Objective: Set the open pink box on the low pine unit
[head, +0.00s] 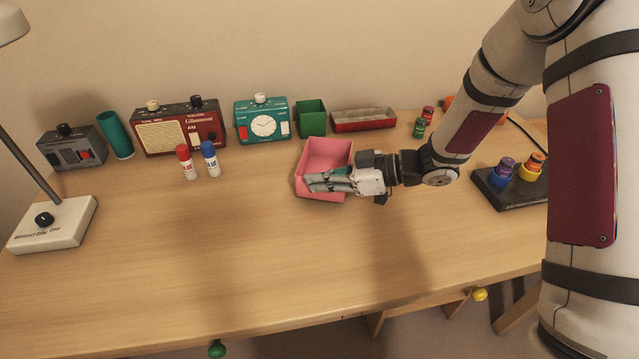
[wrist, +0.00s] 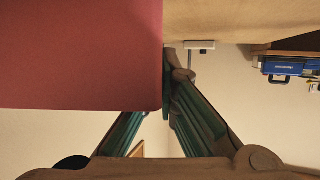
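The open pink box (head: 331,150) is at the middle of the desk, its open side up. My gripper (head: 325,183) reaches in from the right at its near side. One finger is inside the near wall and the other outside, so it looks shut on that wall. In the wrist view the box's side (wrist: 80,55) fills the upper left and hides part of one finger; the fingertips (wrist: 169,88) nearly meet at its edge. I cannot tell if the box touches the desk. I cannot identify the low pine unit for certain.
The desk's (head: 230,260) front is clear. Glue sticks (head: 209,160) stand left, a dark block with coloured pots (head: 510,190) right. A blue case (wrist: 290,66) shows in the wrist view.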

